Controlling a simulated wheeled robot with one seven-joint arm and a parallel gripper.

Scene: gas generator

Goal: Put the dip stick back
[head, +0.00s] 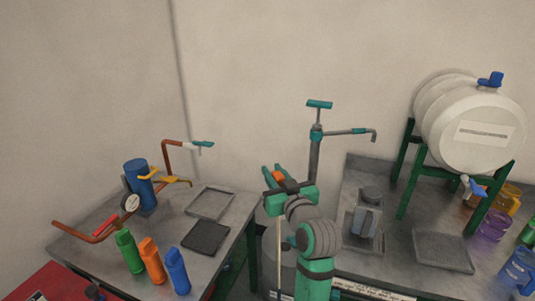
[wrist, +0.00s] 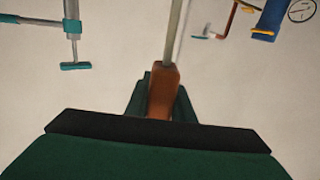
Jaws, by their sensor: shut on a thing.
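My gripper (head: 276,172) is raised in the middle of the head view, in front of the wall. It is shut on the orange handle of the dip stick (head: 279,176). A thin pale rod (head: 279,238) shows below the gripper and looks like the stick's shaft hanging down. In the wrist view the orange handle (wrist: 162,92) sits between the green fingers, and the shaft (wrist: 174,32) runs off the top edge. The shaft's lower end and the opening it belongs to cannot be made out.
A hand pump (head: 316,150) with a teal handle stands just right of my gripper. A left table (head: 85,235) holds a blue cylinder (head: 140,185), pipes, trays and several coloured bottles. A right table (head: 390,262) holds a white tank (head: 480,135) on a green stand.

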